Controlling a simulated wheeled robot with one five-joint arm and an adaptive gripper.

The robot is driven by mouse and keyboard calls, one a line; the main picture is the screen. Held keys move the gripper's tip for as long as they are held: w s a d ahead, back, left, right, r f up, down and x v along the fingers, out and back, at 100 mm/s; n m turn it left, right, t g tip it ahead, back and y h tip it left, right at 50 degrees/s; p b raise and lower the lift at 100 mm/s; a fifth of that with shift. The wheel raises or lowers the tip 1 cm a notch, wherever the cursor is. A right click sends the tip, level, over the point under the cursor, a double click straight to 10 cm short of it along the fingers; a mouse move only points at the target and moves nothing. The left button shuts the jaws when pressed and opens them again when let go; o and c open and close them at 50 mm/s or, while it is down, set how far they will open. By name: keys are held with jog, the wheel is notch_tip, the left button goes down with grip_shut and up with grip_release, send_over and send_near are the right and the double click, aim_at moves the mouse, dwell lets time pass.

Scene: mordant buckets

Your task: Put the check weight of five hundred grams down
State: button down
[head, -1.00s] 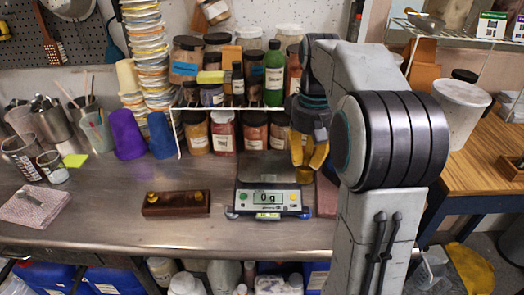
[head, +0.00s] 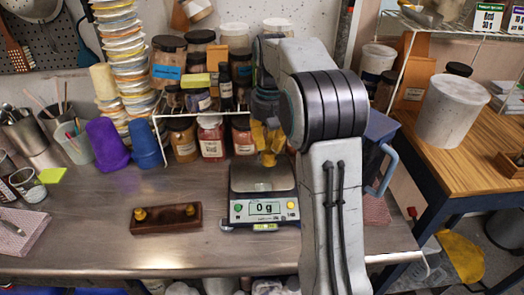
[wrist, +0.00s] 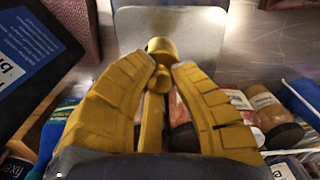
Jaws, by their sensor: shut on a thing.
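My gripper (head: 267,150) points down over the steel pan of the balance (head: 262,212). The display reads 0 g. In the wrist view, my gripper (wrist: 165,75) is shut on a brass-yellow check weight (wrist: 162,49) at its fingertips, with the pan (wrist: 180,22) behind it. The fingers hide part of the weight. In the head view the yellow weight blends with the yellow fingers. It appears held above the pan, though the exact gap is hard to tell.
A dark wooden weight block (head: 166,219) with two brass knobs sits left of the balance. Jars (head: 211,138) and a white wire rack (head: 160,125) stand close behind. A purple cup (head: 107,145) stands further left. The bench front is clear.

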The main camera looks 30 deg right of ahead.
jog(key=shift+w+a+f, duration=0.1)
jog(key=shift+w+f, duration=0.4)
jog(key=shift+f, duration=0.45)
jog(key=shift+w+a+f, duration=0.1)
jog(key=shift+w+f, duration=0.35)
jog(key=shift+f, duration=0.5)
jog(key=shift+w+a+f, duration=0.1)
jog(key=shift+w+f, duration=0.4)
jog(key=shift+f, duration=0.45)
jog(key=shift+f, duration=0.1)
jog(key=c, duration=1.2)
grip_release()
jog(key=shift+f, duration=0.1)
notch_tip(320, 180, up, 12)
jog(key=p, duration=0.2)
jog(key=s+a+r+t, duration=0.1)
jog(key=s+a+r, duration=0.25)
jog(key=s, duration=0.25)
jog(key=s+a+f+t, duration=0.1)
jog(key=s+a+f, duration=0.1)
jog(key=s, duration=0.5)
jog(key=s+a+f+n+t, duration=0.1)
jog(key=s+a+f, duration=0.1)
jog(key=s, duration=0.5)
jog(key=s+a+f+t, duration=0.1)
jog(key=s+a+f, duration=0.1)
jog(key=s, duration=0.5)
jog(key=shift+s+a+f+n, duration=0.15)
jog(key=shift+a+f+n, duration=0.2)
jog(key=shift+f, duration=0.5)
